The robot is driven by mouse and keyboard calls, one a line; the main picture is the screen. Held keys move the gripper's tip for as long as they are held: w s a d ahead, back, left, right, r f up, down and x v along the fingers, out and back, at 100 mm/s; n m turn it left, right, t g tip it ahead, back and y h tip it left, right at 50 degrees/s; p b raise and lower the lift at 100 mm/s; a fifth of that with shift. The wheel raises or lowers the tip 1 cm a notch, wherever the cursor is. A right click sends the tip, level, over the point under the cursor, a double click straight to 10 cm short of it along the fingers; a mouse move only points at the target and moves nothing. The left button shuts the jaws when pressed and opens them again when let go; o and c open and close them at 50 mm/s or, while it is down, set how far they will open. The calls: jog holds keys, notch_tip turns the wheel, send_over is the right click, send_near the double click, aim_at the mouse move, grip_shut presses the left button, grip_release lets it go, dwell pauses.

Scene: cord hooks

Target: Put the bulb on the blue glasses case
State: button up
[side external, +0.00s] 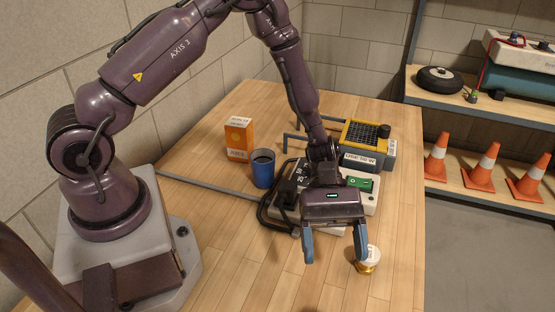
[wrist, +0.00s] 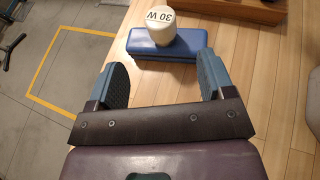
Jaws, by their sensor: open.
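The bulb (wrist: 161,22), a white cylinder marked 30 W, shows upright in the wrist view beyond my fingertips. It overlaps the left part of the blue glasses case (wrist: 190,48) and appears to stand on it. The case lies flat on the wooden table; I cannot make it out in the side view. My gripper (side external: 335,255) is open and empty above the table. In the wrist view the gap between my fingers (wrist: 163,78) is clear, with bulb and case ahead. A white, gold-based object (side external: 369,259) sits by my right-hand finger; I cannot tell whether it is the same bulb.
A brown block (wrist: 245,8) lies beyond the case. The table's right edge drops to the floor.

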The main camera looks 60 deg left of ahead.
jog(key=s+a+r+m+t+y, duration=0.3)
jog(key=a+r+m+y, duration=0.1)
jog(key=a+r, duration=0.2)
jog(key=s+a+r+m+t+y, duration=0.4)
jog(key=a+r+m, duration=0.1)
jog(key=r, duration=0.4)
jog(key=s+a+r+m+t+y, duration=0.3)
jog(key=a+r+m+y, duration=0.1)
jog(key=a+r, duration=0.3)
jog(key=shift+s+a+r+m+t, duration=0.3)
jog(key=shift+s+a+r, duration=0.1)
jog(key=shift+r, duration=0.35)
